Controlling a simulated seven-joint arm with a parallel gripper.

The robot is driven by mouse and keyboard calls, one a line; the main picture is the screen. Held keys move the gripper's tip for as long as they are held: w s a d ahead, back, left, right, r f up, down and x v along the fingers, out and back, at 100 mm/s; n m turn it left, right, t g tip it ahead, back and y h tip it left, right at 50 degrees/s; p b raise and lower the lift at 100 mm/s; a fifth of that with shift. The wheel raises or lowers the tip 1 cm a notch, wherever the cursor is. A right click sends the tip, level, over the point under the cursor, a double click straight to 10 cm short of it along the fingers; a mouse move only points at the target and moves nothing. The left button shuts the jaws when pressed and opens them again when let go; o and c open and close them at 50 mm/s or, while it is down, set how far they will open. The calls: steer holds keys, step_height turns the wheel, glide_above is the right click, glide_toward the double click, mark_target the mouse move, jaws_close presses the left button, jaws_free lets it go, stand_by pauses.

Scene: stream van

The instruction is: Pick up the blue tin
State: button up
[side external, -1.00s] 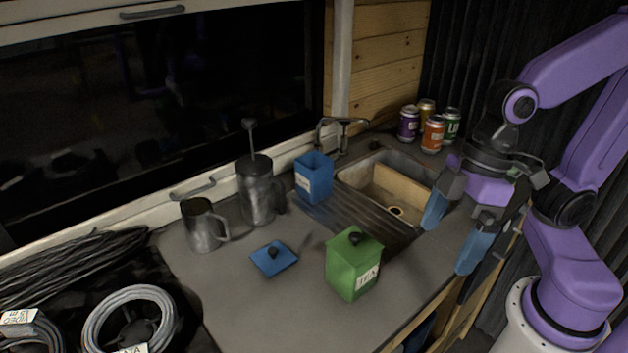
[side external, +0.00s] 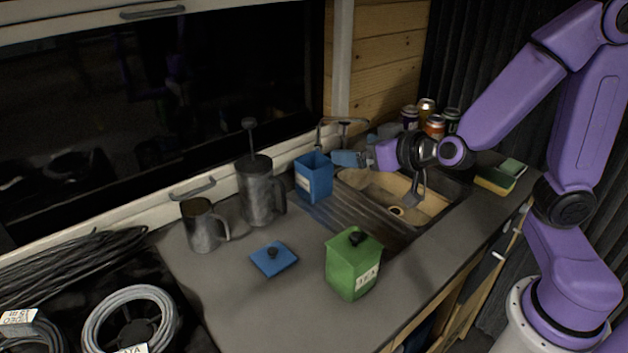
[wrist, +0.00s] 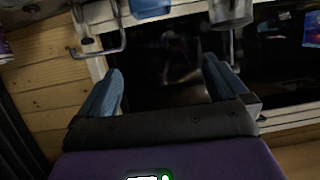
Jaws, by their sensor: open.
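The blue tin (side external: 314,180) stands upright and open-topped by the back of the counter, at the left end of the sink's drainer. Its blue lid (side external: 273,258) with a dark knob lies apart on the counter. My gripper (side external: 380,174) is open and empty above the sink, to the right of the tin and not touching it. In the wrist view the spread blue fingers of my gripper (wrist: 163,85) show, with the tin (wrist: 151,8) cut off at the top edge, beyond the fingers.
A metal plunger pot (side external: 257,190) stands close left of the tin, and a metal jug (side external: 203,228) further left. A green tin (side external: 353,265) stands in front. The tap (side external: 342,124) rises behind the sink (side external: 432,210). Several cans (side external: 434,126) and a sponge (side external: 494,186) are to the right.

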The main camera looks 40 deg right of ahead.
step_height(320, 180, down, 4)
steer(key=f, duration=0.1)
glide_toward(305, 159)
steer(key=shift+d+f+x, duration=0.1)
steer(key=shift+f+x, duration=0.05)
steer(key=shift+x, duration=0.6)
steer(key=shift+d+f+x, duration=0.1)
steer(key=shift+x, duration=3.3)
steer(key=shift+a, duration=0.15)
steer(key=shift+r, duration=0.1)
steer(key=c, duration=1.3)
steer(key=shift+r, duration=0.15)
